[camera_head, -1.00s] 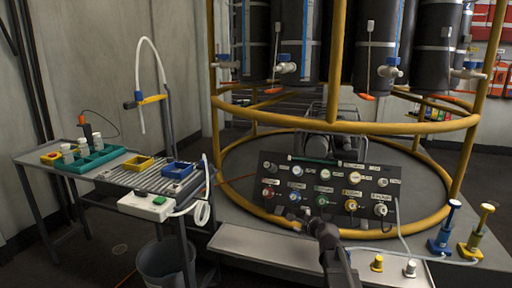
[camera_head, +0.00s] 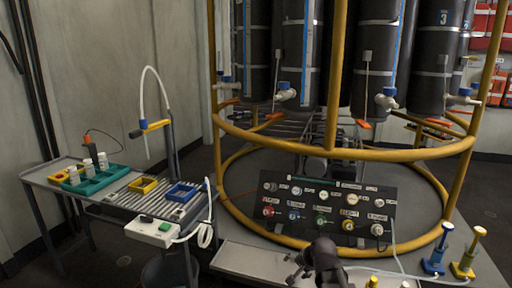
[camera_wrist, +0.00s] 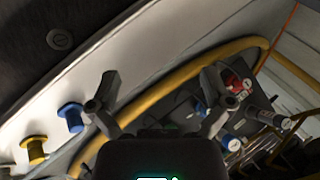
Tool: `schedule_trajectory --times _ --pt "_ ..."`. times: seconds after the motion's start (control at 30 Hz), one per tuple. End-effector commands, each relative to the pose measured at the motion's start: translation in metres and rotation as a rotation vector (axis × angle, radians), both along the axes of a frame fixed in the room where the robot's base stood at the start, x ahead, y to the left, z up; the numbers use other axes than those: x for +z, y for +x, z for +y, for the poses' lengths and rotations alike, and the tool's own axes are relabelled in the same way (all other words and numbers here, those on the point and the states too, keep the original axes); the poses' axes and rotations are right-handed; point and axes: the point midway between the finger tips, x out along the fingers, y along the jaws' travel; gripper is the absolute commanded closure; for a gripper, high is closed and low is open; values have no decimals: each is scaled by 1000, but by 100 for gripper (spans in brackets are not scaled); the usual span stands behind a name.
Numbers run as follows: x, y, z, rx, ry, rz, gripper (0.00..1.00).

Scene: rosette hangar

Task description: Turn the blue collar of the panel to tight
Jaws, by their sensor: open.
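The dark panel (camera_head: 385,200) slopes inside the yellow ring frame, with two rows of labelled fittings. Its blue collar (camera_head: 294,215) is in the lower row, between a red collar (camera_head: 268,211) and a green one (camera_head: 321,222). My gripper (camera_head: 297,268) is in front of and below the panel, apart from the blue collar. In the wrist view my gripper (camera_wrist: 158,85) has its fingers spread with nothing between them. The collar's turn marking is too small to read.
The yellow ring frame (camera_head: 340,153) crosses above the panel, and its lower ring curves around it. A pale ledge (camera_head: 245,259) lies in front. Hand pumps (camera_head: 435,255) stand right; a bench with trays (camera_head: 110,178) stands left.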

Motion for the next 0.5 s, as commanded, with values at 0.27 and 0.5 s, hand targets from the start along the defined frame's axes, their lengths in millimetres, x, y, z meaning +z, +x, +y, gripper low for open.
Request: schedule_trajectory --times 0.27,0.5 --pt "27 -82 -16 352 -299 184 0" --pt "43 -125 -31 543 -430 306 0"
